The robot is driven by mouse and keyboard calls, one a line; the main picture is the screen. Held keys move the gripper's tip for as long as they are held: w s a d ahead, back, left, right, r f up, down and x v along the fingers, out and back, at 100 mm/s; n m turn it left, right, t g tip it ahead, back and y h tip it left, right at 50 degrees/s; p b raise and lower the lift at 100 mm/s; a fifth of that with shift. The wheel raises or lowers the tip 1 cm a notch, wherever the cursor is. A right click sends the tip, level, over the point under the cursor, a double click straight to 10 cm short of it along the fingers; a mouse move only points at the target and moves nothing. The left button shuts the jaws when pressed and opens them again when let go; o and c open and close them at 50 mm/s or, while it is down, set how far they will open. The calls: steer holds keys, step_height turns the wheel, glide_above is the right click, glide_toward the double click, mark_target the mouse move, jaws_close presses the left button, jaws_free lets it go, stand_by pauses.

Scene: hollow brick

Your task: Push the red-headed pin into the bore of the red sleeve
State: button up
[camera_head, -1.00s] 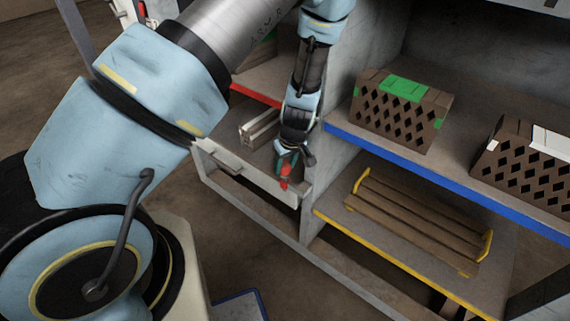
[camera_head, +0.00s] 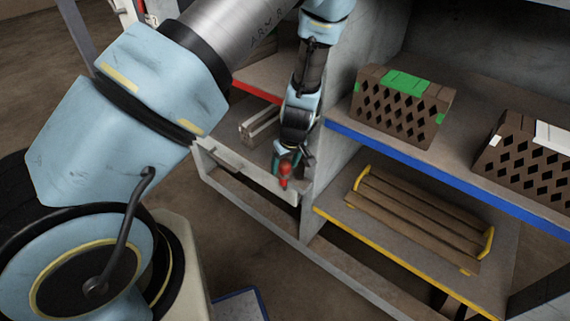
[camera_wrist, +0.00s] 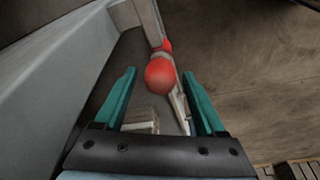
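The red-headed pin shows in the wrist view as a round red head (camera_wrist: 160,75). It lies between the tips of my gripper's two teal fingers (camera_wrist: 159,84), with a visible gap on each side. My gripper is open. Just beyond the head is a pale grey ring and a second, smaller red piece (camera_wrist: 167,46), probably the red sleeve. The head hides most of it, so I cannot tell how far the pin sits in the bore. In the head view my gripper (camera_head: 289,158) points down at the red parts (camera_head: 285,172), by the right end of a pale rail.
The pale rail (camera_head: 245,175) runs along the front of the lower left shelf, with a grey block (camera_head: 262,125) behind it. A grey upright panel stands close to the right of my gripper. Hollow bricks (camera_head: 402,115) sit on the blue-edged shelf, with brown slats (camera_head: 415,215) below.

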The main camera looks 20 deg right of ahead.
steer(key=shift+o, duration=0.4)
steer(key=shift+r, duration=0.1)
steer(key=shift+r, duration=0.25)
steer(key=v, duration=1)
steer(key=shift+b, duration=0.3)
steer(key=a+r, duration=0.5)
steer(key=a, duration=0.5)
steer(key=a+r+m+g, duration=0.1)
steer(key=a+r, duration=0.5)
steer(key=a, duration=0.4)
steer(key=s+a+r+m, duration=0.1)
steer(key=a+r, duration=0.4)
steer(key=a, duration=0.5)
steer(key=shift+a+r+g+h+p, duration=0.2)
steer(key=shift+a+g+h+p, duration=0.1)
